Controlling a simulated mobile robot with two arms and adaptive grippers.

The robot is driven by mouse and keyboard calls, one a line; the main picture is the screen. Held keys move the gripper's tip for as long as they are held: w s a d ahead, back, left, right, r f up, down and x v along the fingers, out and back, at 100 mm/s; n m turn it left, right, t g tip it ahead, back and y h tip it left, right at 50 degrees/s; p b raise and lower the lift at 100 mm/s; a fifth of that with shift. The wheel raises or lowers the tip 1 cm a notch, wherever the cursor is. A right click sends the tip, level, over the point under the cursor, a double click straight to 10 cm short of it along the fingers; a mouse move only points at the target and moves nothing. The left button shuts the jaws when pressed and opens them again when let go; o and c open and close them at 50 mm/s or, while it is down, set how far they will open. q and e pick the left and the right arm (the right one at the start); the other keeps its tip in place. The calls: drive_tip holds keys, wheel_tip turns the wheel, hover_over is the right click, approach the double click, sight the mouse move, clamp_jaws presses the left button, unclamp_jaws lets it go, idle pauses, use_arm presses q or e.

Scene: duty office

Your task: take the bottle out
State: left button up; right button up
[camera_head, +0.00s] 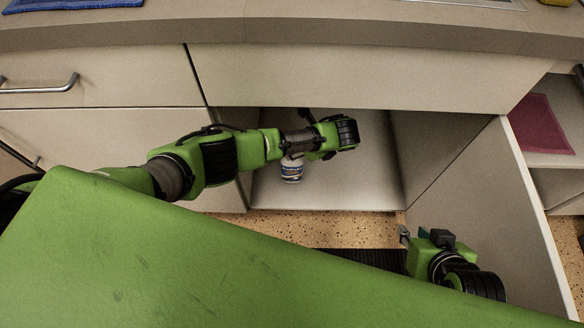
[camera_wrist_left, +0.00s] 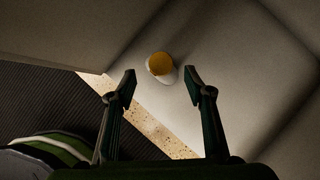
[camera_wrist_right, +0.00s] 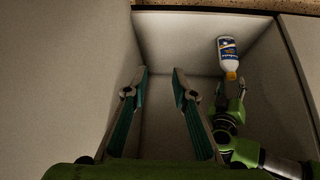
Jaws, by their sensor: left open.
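The bottle (camera_head: 292,170) is white with a blue label and stands on the floor of the open cabinet. Its yellow cap shows in the left wrist view (camera_wrist_left: 160,63) and the right wrist view (camera_wrist_right: 231,76). My left gripper (camera_wrist_left: 160,78) is inside the cabinet, open, with the bottle in line with the gap between its fingertips; contact is not visible. In the head view my left arm hides the bottle's top. My right gripper (camera_head: 428,242) is near the open door at the right; its fingers (camera_wrist_right: 160,72) are apart and empty.
The open cabinet door (camera_head: 490,215) stands at the right, beside my right gripper. The cabinet's side walls (camera_head: 425,145) and the drawer front above (camera_head: 370,75) bound the opening. A red cloth (camera_head: 540,125) lies on a shelf at the far right. The cabinet floor (camera_head: 350,195) around the bottle is clear.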

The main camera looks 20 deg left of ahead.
sight(292, 165)
use_arm(q)
drive_tip(key=shift+b+x, duration=0.35)
drive_tip(key=shift+x, duration=0.45)
drive_tip(key=shift+b+x, duration=0.65)
drive_tip(key=shift+x, duration=0.45)
drive_tip(key=shift+b+x, duration=0.7)
drive_tip(key=shift+x, duration=0.5)
drive_tip(key=shift+w, duration=0.15)
clamp_jaws()
use_arm(e)
drive_tip(key=w+a+r+t+y, duration=0.1)
drive_tip(key=w+a+r+t, duration=0.1)
drive_tip(key=w+r+t, duration=0.2)
drive_tip(key=w+a+r+t+y, duration=0.1)
drive_tip(key=w+a+r+t, duration=0.2)
drive_tip(key=r, duration=0.8)
drive_tip(key=w+t, duration=0.2)
drive_tip(key=w, duration=0.2)
drive_tip(key=shift+w+y, duration=0.2)
drive_tip(key=shift+y, duration=0.2)
